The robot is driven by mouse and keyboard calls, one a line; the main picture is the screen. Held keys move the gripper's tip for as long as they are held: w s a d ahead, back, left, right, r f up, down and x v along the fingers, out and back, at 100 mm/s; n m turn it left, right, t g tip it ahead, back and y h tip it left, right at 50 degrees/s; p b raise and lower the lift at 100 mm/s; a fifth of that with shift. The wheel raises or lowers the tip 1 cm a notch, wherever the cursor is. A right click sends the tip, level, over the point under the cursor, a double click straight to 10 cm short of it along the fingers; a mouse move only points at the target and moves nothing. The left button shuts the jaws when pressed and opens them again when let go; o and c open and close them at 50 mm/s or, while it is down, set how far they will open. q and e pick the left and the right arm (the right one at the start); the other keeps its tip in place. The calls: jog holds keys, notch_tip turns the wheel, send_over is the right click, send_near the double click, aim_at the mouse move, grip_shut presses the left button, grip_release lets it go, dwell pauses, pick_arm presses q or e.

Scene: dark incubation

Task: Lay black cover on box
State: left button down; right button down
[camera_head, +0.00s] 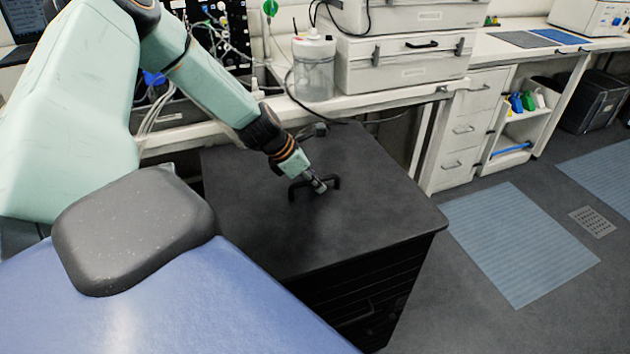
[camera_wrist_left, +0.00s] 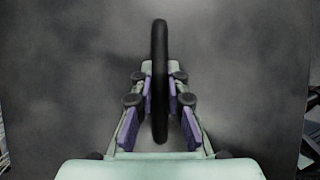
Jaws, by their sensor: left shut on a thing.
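The black cover (camera_head: 365,190) is a flat dark panel with a raised black handle (camera_head: 334,182) near its middle. It lies over the top of a dark box (camera_head: 385,285), whose ribbed side shows below the cover's front right edge. Whether the cover sits fully flush on the box cannot be told. My left gripper (camera_head: 318,186) is shut on the handle. In the left wrist view the handle (camera_wrist_left: 160,55) stands between the two finger pads, with the cover (camera_wrist_left: 245,70) filling the background. My right gripper is not in view.
A white bench with a clear jar (camera_head: 313,68) and white cases (camera_head: 405,60) runs behind the box. White drawers (camera_head: 465,130) stand to the right. The floor right of the box is open, with a blue-grey mat (camera_head: 520,240). A blue padded surface (camera_head: 170,300) is at the front left.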

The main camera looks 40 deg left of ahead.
pick_arm(q)
jog(key=shift+s+f, duration=0.1)
jog(key=shift+f, duration=0.15)
jog(key=c, duration=1.3)
grip_release()
